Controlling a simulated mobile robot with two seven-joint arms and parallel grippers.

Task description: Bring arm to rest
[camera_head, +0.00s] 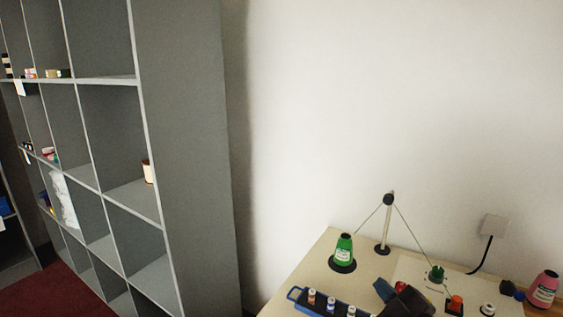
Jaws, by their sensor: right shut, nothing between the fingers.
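My right gripper (392,289) shows as a dark shape with bluish parts at the bottom edge of the head view, low over the front of the counter (313,268). Its fingers are shut with nothing between them. It is right of the blue tray (294,294) and partly covers the counter behind it. Most of the right arm is outside the picture. My left gripper is not in view.
The blue tray holds several small spools. A green cone (344,249), a thin stand (386,228), an orange-topped item (455,303), a white spool (488,309) and a pink cone (543,287) stand around the gripper. A grey shelf unit (190,150) stands left, apart from the counter.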

